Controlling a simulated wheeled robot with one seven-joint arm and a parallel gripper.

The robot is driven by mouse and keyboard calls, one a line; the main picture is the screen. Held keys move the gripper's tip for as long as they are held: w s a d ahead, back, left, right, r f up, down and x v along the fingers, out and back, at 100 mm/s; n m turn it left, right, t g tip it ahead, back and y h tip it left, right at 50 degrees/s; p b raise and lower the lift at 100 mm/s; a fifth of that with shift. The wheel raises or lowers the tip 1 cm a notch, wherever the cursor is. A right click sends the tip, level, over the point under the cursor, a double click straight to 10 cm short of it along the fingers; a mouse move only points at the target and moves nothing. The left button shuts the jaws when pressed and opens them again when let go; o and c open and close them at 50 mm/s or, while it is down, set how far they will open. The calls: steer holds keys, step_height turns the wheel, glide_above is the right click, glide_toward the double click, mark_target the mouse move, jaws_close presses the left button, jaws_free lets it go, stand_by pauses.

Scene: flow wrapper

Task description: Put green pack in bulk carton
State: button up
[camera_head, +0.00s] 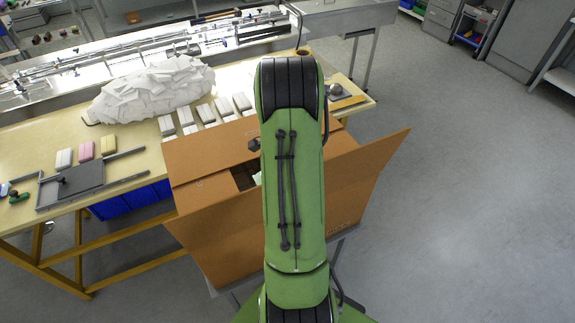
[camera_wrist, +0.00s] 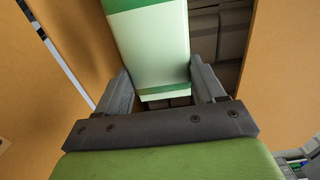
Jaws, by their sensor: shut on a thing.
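The green pack (camera_wrist: 155,50), white with green bands, is between the two fingers of my gripper (camera_wrist: 160,88) in the wrist view. My gripper is shut on it. The bulk carton's brown walls (camera_wrist: 270,70) stand on both sides of the pack in the wrist view, and brown packs (camera_wrist: 215,30) lie below it. In the head view the open carton (camera_head: 225,240) stands in front of the table, its flaps spread. My green arm covers much of the carton's opening there, and my gripper is hidden.
The yellow table (camera_head: 130,140) behind the carton holds a row of white packs (camera_head: 205,114), a heap of white wrappers (camera_head: 155,88), and a grey fixture (camera_head: 80,178) beside white, pink and yellow packs. A carton flap (camera_head: 375,165) sticks out right. The floor at right is clear.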

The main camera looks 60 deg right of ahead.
steer(key=shift+f+b, duration=3.65)
steer(key=shift+f, duration=1.8)
steer(key=shift+a, duration=0.1)
steer(key=shift+f+b, duration=1.2)
steer(key=shift+f, duration=0.1)
steer(key=shift+f, duration=0.1)
steer(key=o, duration=1.1)
steer(key=shift+c, duration=0.2)
steer(key=shift+o, duration=0.2)
